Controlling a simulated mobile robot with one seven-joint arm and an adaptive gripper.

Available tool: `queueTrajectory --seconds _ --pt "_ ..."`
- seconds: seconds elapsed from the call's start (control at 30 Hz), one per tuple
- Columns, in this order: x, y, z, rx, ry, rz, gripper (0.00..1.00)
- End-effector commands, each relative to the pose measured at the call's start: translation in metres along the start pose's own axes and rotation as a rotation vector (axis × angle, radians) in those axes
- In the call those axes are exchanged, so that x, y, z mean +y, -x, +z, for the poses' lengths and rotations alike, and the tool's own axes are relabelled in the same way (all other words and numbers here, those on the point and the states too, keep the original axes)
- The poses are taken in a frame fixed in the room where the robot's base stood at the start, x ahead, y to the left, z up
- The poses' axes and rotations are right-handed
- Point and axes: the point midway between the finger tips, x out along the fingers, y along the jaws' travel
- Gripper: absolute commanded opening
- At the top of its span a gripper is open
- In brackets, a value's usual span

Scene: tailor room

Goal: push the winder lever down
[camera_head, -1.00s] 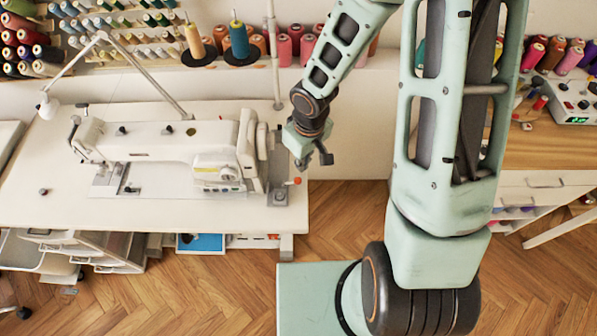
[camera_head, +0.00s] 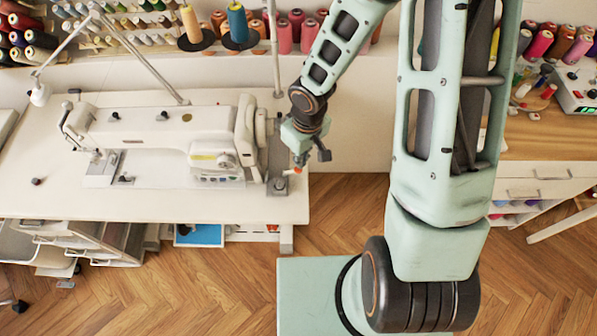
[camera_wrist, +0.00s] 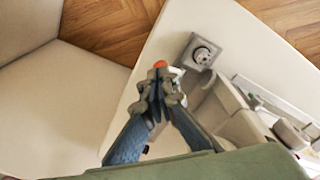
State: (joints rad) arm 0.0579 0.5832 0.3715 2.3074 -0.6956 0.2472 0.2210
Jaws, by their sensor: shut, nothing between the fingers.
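The winder lever shows as a small orange-red tip (camera_head: 297,171) near the right edge of the white sewing table, and it also shows in the wrist view (camera_wrist: 160,64). The grey winder base (camera_head: 278,187) sits beside it, right of the white sewing machine (camera_head: 165,140). My gripper (camera_head: 301,163) is shut and empty, pointing down over the lever's end. In the wrist view my fingertips (camera_wrist: 160,84) appear right at the orange tip, covering part of the lever. I cannot tell whether they touch it. The lever's arm is mostly hidden.
The white table (camera_head: 60,190) ends just right of the winder, with wood floor (camera_head: 345,215) beyond. A thin thread stand pole (camera_head: 275,50) rises behind the winder. Thread spools line the back wall. A wooden desk (camera_head: 545,140) stands at the right.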

Motion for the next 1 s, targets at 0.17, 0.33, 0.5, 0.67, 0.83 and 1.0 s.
queueTrajectory --seconds 0.17,0.33,0.5,0.67,0.83,1.0 --pt "0.0 -0.023 0.0 0.0 0.0 -0.001 0.0" --pt "0.0 -0.026 0.0 0.0 0.0 0.0 0.0" --pt "0.0 -0.025 0.0 0.0 0.0 0.0 0.0" --pt "0.0 -0.028 0.0 0.0 0.0 0.0 0.0" --pt "0.0 -0.045 0.002 -0.001 -0.001 0.0 0.0" --pt "0.0 -0.05 0.003 0.0 -0.001 0.0 0.0"
